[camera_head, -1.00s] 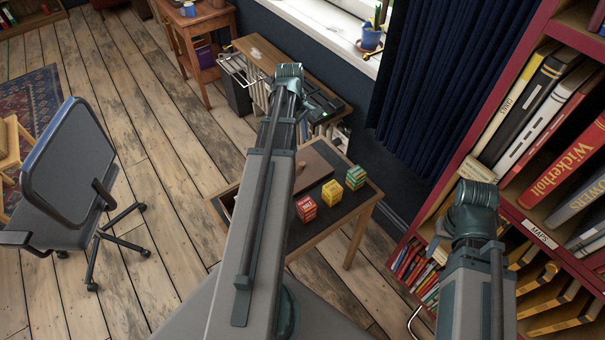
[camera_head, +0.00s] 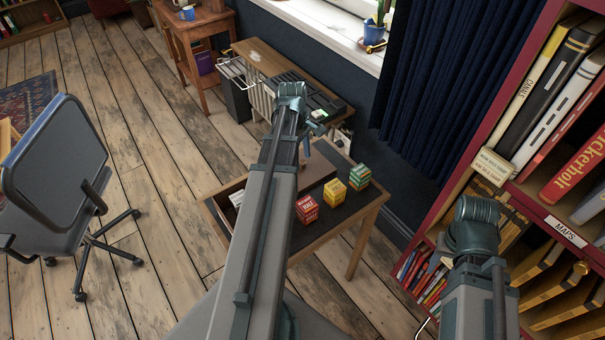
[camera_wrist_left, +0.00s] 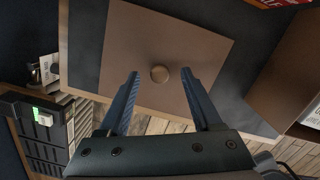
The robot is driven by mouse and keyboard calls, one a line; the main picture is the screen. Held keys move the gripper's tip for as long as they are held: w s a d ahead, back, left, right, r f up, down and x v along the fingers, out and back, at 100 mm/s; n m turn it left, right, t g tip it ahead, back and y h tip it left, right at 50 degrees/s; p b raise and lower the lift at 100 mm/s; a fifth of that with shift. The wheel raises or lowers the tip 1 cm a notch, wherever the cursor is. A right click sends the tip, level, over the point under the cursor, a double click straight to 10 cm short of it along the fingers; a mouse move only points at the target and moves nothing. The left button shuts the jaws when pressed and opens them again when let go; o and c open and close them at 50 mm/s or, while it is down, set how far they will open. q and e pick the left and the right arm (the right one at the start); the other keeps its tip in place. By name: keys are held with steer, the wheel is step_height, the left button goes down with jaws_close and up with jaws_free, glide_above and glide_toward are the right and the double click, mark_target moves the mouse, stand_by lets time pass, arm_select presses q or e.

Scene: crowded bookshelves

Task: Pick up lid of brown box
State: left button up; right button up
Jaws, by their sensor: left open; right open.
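A flat brown lid (camera_wrist_left: 190,45) with a round knob (camera_wrist_left: 160,73) lies on the dark desk top in the left wrist view. Part of the lid (camera_head: 322,163) shows behind my left arm in the head view. My left gripper (camera_wrist_left: 159,75) is open, with a fingertip on each side of the knob in the picture; contact cannot be told. The gripper is small and partly hidden in the head view. The open brown box (camera_wrist_left: 290,70) is beside the lid, with a white item (camera_head: 237,199) at it in the head view. My right gripper is out of view.
A red box (camera_head: 306,209), a yellow box (camera_head: 333,192) and a green box (camera_head: 358,177) stand on the desk (camera_head: 350,213). A low cabinet (camera_head: 275,65) is behind it. A red bookshelf (camera_head: 540,205) is close at right, an office chair (camera_head: 60,180) at left.

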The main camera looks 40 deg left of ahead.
mark_target(302, 162)
arm_select(q)
steer(key=shift+f, duration=0.6)
steer(key=shift+r, duration=0.1)
arm_select(e)
steer(key=shift+f, duration=0.55)
arm_select(q)
jaws_close()
steer(key=shift+r, duration=0.1)
arm_select(e)
steer(key=shift+r, duration=0.15)
arm_select(q)
step_height(302, 162, up, 10)
steer(key=p, duration=1)
arm_select(e)
step_height(302, 162, up, 10)
